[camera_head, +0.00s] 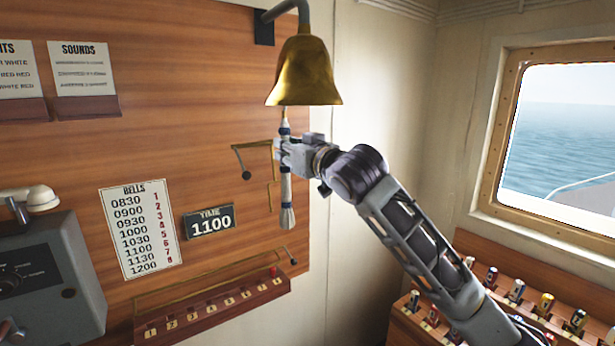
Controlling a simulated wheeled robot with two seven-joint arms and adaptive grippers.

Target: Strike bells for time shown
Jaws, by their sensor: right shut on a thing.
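A brass bell (305,72) hangs from a bracket on the upper wall. A pale bell rope (287,215) with a tasselled lower end hangs below it. My right gripper (284,152) is shut on the rope just under the bell; its fingers partly hide the rope. A dark time plate (211,221) reads 1100. A white bells chart (140,229) lists times from 0830 to 1200 with red numbers; 1100 lines up with 6. A numbered wooden rail (213,307) below has a red piece (274,272) near its right end. My left gripper is out of view.
A brass wall fitting with a dark knob (245,176) is beside my gripper. A wooden rack (520,300) of coloured items stands lower right, below a window.

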